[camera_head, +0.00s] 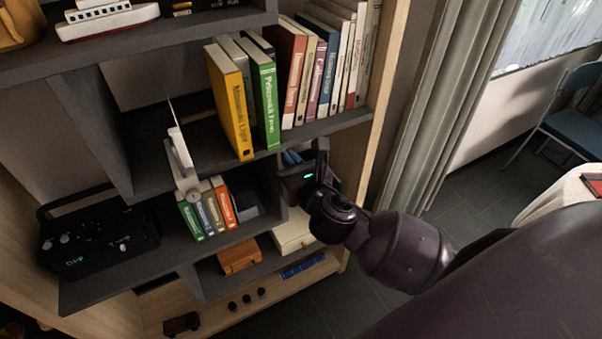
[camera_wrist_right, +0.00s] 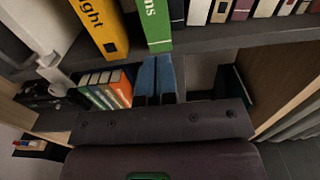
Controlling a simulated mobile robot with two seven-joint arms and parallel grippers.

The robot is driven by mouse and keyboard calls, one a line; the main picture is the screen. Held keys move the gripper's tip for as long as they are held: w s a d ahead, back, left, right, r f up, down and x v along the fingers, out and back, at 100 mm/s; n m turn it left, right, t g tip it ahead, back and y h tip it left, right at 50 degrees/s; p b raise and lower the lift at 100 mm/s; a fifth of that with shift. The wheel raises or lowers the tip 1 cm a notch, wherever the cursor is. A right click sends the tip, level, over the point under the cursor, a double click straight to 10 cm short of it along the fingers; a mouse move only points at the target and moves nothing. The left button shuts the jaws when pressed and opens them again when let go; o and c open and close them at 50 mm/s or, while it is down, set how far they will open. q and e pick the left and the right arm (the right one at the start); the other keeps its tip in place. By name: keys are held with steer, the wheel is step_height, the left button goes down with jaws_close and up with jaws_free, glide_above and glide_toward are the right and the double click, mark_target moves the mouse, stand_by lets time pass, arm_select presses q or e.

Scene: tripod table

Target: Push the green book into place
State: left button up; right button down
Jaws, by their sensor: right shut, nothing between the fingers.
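The tall green book (camera_head: 270,105) stands upright on the middle shelf, between a grey-white book (camera_head: 248,85) and a dark-blue book. Its spine stands out further than the books to its right, though the yellow book (camera_head: 231,105) beyond the grey-white one reaches further forward. In the right wrist view the green book (camera_wrist_right: 157,25) is at the top, just above the fingers. My right gripper (camera_head: 292,157) is below the middle shelf's edge, lower right of the green book and apart from it. Its blue-tipped fingers (camera_wrist_right: 156,75) are shut and empty. My left gripper is not in view.
The middle shelf's front edge (camera_head: 325,127) lies above my right gripper. A row of books (camera_head: 320,65) fills the right side. A white object (camera_head: 181,165) stands left of the yellow book. Smaller books (camera_head: 207,208), one also green, stand below. A wooden side panel (camera_head: 385,75) is at right.

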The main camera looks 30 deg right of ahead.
mark_target(275, 141)
steer(key=w, duration=0.4)
steer(key=shift+w, duration=0.45)
steer(key=shift+w, duration=0.25)
steer(key=w+p, duration=0.1)
steer(key=w, duration=0.3)
steer(key=shift+w+p, duration=0.15)
steer(key=shift+p, duration=0.15)
steer(key=shift+w, duration=0.3)
